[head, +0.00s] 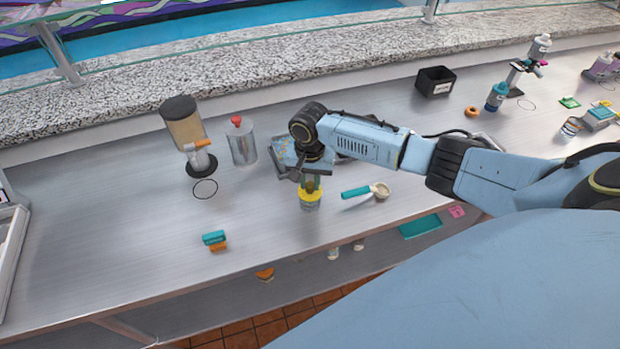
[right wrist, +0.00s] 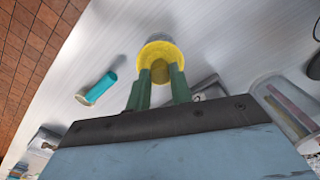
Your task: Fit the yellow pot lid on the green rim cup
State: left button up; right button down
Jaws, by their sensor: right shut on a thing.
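My right gripper (head: 311,184) points down over the counter and is shut on the yellow pot lid (head: 310,195). In the right wrist view its two green fingers (right wrist: 160,76) close on the middle of the round yellow lid (right wrist: 160,50). A small cup (head: 309,206) shows directly below the lid in the head view. The lid covers its top, so its green rim is hidden. I cannot tell whether the lid rests on the cup or is just above it. My left gripper is not in view.
A teal-handled scoop (head: 358,192) lies right of the cup. A tray (head: 287,152) and a clear canister with a red knob (head: 242,146) stand behind. A dispenser (head: 184,125) is further left. Teal and orange blocks (head: 214,239) lie front left. Counter around the cup's front is clear.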

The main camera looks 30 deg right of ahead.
aim_at(310, 184)
jog(key=c, duration=1.2)
grip_release()
jog(key=shift+o, duration=0.2)
jog(key=shift+r, duration=0.1)
notch_tip(310, 184, up, 13)
jog(key=shift+r+b, duration=0.15)
jog(key=shift+b, duration=0.2)
